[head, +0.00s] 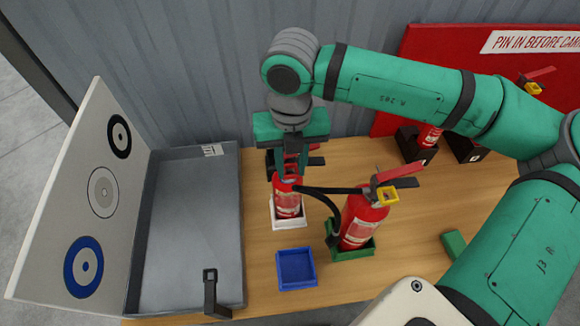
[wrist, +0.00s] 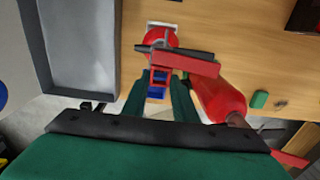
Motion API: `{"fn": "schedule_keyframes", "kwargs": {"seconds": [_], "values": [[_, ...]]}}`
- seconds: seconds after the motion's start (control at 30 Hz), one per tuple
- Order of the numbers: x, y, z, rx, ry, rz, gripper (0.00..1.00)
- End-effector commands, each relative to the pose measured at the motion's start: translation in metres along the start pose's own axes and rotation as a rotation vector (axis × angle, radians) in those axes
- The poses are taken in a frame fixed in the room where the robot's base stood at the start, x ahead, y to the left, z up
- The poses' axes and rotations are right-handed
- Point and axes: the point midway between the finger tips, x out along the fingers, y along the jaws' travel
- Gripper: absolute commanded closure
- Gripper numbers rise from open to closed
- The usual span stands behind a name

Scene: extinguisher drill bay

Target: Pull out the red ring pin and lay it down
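The red ring pin (wrist: 160,76) sits at the head of a small red extinguisher (head: 287,201), below its lever. This extinguisher stands upright in a white tray (head: 290,224). My gripper (head: 291,172) points down at the extinguisher's head from above. In the wrist view the fingers (wrist: 160,88) lie one on each side of the red ring, with very little or no gap. I cannot tell whether they press on it. The pin's shaft is hidden.
A larger extinguisher (head: 362,217) with a yellow ring (head: 388,195) stands close by on the right in a green tray (head: 352,254); its black hose reaches left. An empty blue tray (head: 296,268) lies in front. A grey bin (head: 190,230) with a target board (head: 85,195) is left.

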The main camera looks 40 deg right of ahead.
Motion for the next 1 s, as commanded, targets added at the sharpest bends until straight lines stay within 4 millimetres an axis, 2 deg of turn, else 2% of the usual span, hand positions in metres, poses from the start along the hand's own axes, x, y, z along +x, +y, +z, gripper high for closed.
{"fn": "schedule_keyframes", "kwargs": {"seconds": [1.0], "values": [[0.002, -0.001, -0.032, 0.002, 0.004, -0.001, 1.0]]}}
